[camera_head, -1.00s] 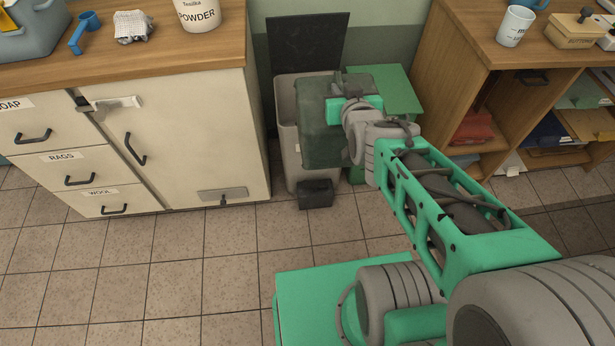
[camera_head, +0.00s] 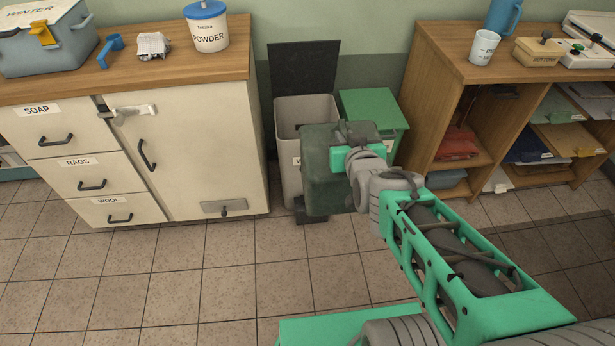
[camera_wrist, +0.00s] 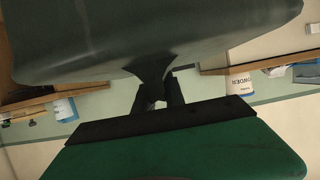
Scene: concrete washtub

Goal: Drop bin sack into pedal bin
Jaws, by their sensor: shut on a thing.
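The bin sack (camera_head: 327,183) is a dark grey-green, bulky bag. My gripper (camera_head: 350,142) is shut on its gathered neck, and the wrist view shows the neck pinched between the dark fingers (camera_wrist: 161,92). The sack hangs in front of the right part of the pedal bin (camera_head: 290,150), overlapping it in the head view. The pedal bin is grey, and its black lid (camera_head: 303,66) stands open against the wall. Part of the bin's open mouth shows to the upper left of the sack. The sack hides much of the bin's front and part of its pedal.
A green bin (camera_head: 374,105) stands just right of the pedal bin. A cream cabinet (camera_head: 190,150) is to the left and a wooden shelf unit (camera_head: 430,95) to the right. The tiled floor (camera_head: 220,280) in front is clear.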

